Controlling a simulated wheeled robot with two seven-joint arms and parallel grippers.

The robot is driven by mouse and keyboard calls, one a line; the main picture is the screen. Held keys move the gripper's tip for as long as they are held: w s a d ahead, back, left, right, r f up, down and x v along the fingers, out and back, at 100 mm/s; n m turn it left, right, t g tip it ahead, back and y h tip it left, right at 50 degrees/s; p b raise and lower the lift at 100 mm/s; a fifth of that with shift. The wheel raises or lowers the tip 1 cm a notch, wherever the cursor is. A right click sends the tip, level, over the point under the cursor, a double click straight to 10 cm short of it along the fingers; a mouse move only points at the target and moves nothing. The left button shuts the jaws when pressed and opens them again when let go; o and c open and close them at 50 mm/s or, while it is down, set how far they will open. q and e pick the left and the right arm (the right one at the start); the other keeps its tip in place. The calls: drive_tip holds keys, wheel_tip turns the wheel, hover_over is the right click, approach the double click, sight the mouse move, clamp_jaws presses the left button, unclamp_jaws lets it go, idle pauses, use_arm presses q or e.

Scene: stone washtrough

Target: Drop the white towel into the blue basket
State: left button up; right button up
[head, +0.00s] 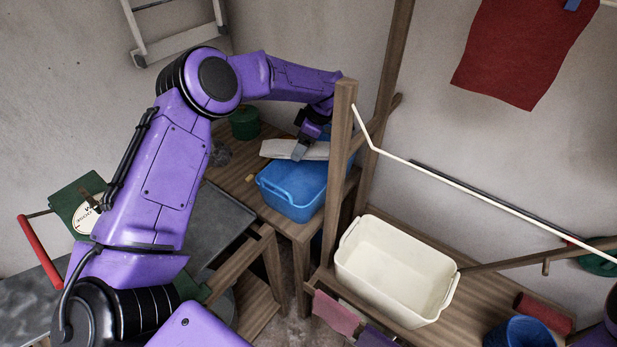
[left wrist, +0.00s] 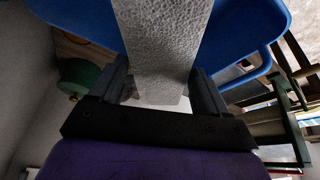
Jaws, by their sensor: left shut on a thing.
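The white towel (head: 281,149) is a flat folded strip in the head view, held above the back of the blue basket (head: 291,207). The basket stands on a wooden table beside a wooden post. My left gripper (head: 302,148) is shut on the towel. In the left wrist view the towel (left wrist: 163,45) hangs between the two fingers (left wrist: 163,88), with the blue basket (left wrist: 85,22) beyond it. The wrist view does not show whether the towel touches the basket. My right gripper is not in view.
The wooden post (head: 340,150) rises close to the right of the blue basket. A cream tub (head: 395,268) stands on a lower bench. A green pot (head: 244,123) stands at the table's back. A red cloth (head: 520,50) hangs at upper right.

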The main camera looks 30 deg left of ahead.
use_arm(q)
drive_tip(key=shift+w+f, duration=0.5)
drive_tip(key=shift+w, duration=0.35)
drive_tip(key=o, duration=1.3)
drive_tip(key=shift+w+a+f, duration=0.1)
drive_tip(key=shift+w+f, duration=0.2)
drive_tip(key=shift+w, duration=0.25)
drive_tip(key=shift+c, duration=0.2)
drive_tip(key=shift+s+r, duration=0.15)
drive_tip(key=shift+s, duration=0.15)
drive_tip(key=shift+s+d+r+b, duration=0.2)
drive_tip(key=shift+s+r+b, duration=0.15)
drive_tip(key=shift+r, duration=0.45)
drive_tip(key=r, duration=0.1)
drive_tip(key=w+d+r, duration=0.1)
drive_tip(key=r, duration=0.1)
drive_tip(key=w+d+r+b, duration=0.1)
drive_tip(key=shift+d+r, duration=0.1)
drive_tip(key=shift+r, duration=0.25)
drive_tip(key=shift+s+d+r, duration=0.1)
drive_tip(key=shift+s+r, duration=0.2)
drive_tip(key=shift+r, duration=0.1)
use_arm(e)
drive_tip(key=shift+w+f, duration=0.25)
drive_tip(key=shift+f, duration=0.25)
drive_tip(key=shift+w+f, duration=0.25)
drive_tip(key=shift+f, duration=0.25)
